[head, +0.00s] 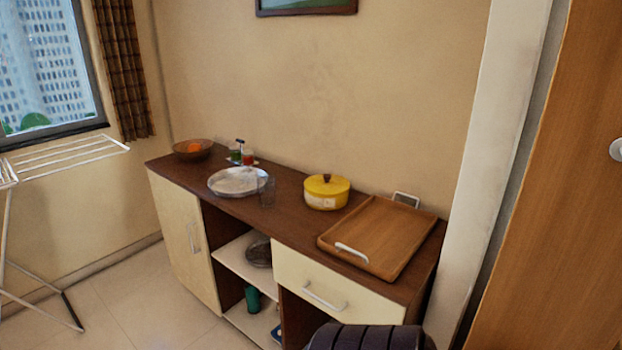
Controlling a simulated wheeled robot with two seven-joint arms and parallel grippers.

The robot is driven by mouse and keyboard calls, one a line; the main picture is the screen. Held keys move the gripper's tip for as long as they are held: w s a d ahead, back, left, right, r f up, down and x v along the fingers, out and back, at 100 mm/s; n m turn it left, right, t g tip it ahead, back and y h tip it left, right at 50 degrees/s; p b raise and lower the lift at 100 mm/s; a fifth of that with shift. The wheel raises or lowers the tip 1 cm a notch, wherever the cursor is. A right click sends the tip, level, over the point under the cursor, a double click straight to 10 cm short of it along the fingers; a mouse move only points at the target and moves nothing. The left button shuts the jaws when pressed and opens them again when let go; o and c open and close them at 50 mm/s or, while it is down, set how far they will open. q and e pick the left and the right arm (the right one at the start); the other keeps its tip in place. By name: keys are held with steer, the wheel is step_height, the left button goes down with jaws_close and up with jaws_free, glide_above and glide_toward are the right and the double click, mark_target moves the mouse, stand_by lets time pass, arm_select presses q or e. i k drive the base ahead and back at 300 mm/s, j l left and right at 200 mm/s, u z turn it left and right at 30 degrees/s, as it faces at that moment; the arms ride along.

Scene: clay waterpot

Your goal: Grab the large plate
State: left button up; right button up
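A large, round, pale plate (234,182) lies flat on the dark brown top of the sideboard, left of its middle and close to the front edge. A clear drinking glass (266,191) stands at the plate's right edge and overlaps it in the head view. I cannot tell whether the two touch. Neither of my grippers shows in the head view.
A brown bowl with orange fruit (193,149), small condiment jars (241,154), a yellow pot (326,192) and a wooden tray (380,238) share the sideboard top (291,207). A drying rack (62,155) stands left. The floor (125,292) before the left cabinet is clear.

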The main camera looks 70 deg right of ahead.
mark_target(240, 181)
steer(key=z, duration=1.9)
steer(key=i, duration=0.1)
